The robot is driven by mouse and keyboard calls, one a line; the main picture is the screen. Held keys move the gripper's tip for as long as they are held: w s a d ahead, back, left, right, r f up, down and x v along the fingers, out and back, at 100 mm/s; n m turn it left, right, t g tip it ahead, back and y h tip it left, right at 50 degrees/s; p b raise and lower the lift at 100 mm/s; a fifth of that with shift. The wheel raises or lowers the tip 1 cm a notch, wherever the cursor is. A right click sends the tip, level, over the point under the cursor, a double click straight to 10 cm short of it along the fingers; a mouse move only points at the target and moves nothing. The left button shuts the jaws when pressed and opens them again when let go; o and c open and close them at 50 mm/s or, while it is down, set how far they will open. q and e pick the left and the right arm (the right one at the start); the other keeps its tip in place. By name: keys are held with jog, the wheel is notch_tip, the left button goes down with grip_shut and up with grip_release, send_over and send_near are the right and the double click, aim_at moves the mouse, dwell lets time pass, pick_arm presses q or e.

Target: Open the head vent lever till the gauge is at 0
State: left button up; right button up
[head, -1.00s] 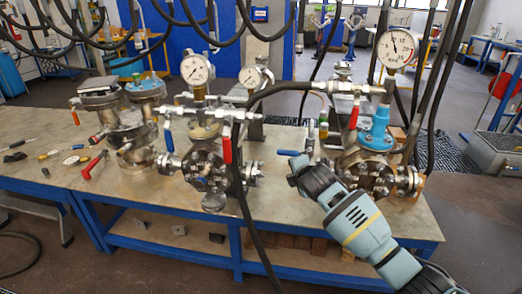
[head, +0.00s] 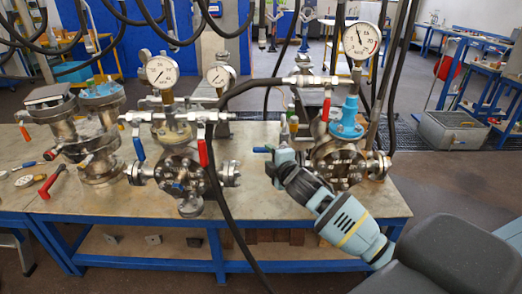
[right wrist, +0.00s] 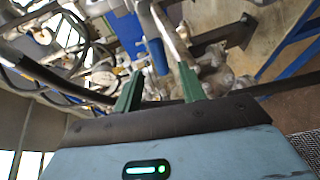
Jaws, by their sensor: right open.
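A flanged vessel with a blue top fitting (head: 345,125) stands at the right of the bench. A large dial gauge (head: 361,40) above it has its needle up and slightly left; the numbers are too small to read. A red lever (head: 326,109) hangs from the valve line below the gauge. A blue lever (head: 262,150) is left of the vessel, by my right gripper (head: 272,162). In the right wrist view, my right gripper (right wrist: 158,74) is open, with a blue lever (right wrist: 157,56) between and just beyond its green fingertips; contact is unclear. My left gripper is out of view.
A middle vessel (head: 180,178) carries its own gauge (head: 161,71), a red lever (head: 203,153) and a blue lever (head: 139,148). A black hose (head: 225,205) drapes over the bench front (head: 270,205). Another vessel (head: 92,140) stands at left, with loose tools beside it.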

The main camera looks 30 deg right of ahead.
aim_at(264, 151)
jog(key=shift+x, duration=3.25)
grip_shut()
